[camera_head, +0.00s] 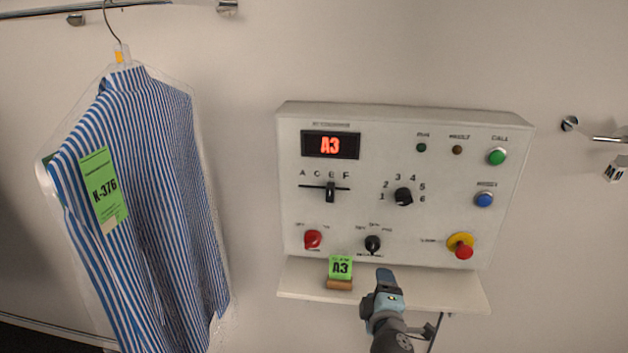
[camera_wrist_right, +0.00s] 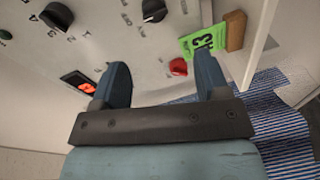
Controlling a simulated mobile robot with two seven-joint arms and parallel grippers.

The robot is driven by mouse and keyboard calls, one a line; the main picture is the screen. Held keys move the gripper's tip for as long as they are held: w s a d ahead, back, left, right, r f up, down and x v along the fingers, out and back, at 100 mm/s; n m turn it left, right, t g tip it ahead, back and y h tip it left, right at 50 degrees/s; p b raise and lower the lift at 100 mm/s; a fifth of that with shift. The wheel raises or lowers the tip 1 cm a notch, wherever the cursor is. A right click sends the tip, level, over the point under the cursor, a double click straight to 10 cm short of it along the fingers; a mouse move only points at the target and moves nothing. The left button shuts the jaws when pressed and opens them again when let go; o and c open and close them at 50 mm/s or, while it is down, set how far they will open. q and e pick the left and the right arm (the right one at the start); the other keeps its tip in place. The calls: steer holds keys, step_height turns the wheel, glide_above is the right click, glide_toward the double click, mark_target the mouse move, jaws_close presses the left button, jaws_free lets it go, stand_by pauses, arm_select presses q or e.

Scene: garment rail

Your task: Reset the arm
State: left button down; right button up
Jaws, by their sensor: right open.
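My right gripper (camera_head: 384,275) is in front of the lower edge of a white control panel (camera_head: 440,170), by the panel's shelf (camera_head: 450,290). In the right wrist view the gripper (camera_wrist_right: 165,80) has its two blue-grey fingers apart with nothing held between them. A green A3 tag in a wooden holder (camera_head: 340,284) stands on the shelf just left of the gripper; it also shows beside the right-hand finger in the wrist view (camera_wrist_right: 235,32). My left gripper is not in view.
A blue-striped shirt (camera_head: 150,200) in clear cover, tagged K-376, hangs from a rail (camera_head: 40,13) at left. Another rail (camera_head: 605,138) is at right. The wall between shirt and panel is clear.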

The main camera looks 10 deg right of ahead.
steer(key=s+f+m+g+y+p, duration=0.1)
steer(key=s+f+m+g+y, duration=0.1)
steer(key=s+f, duration=0.3)
steer(key=s+a+f+m+g+y+p, duration=0.1)
steer(key=s+f+m, duration=0.4)
steer(key=s, duration=0.9)
steer(key=s+f+m+g+y+p, duration=0.1)
steer(key=s+f+m+g+y, duration=0.1)
steer(key=s+f, duration=0.4)
steer(key=s+m, duration=0.1)
steer(key=s, duration=0.2)
steer(key=shift+s+a+m+g+y, duration=0.15)
steer(key=shift+s+m+g+y, duration=0.25)
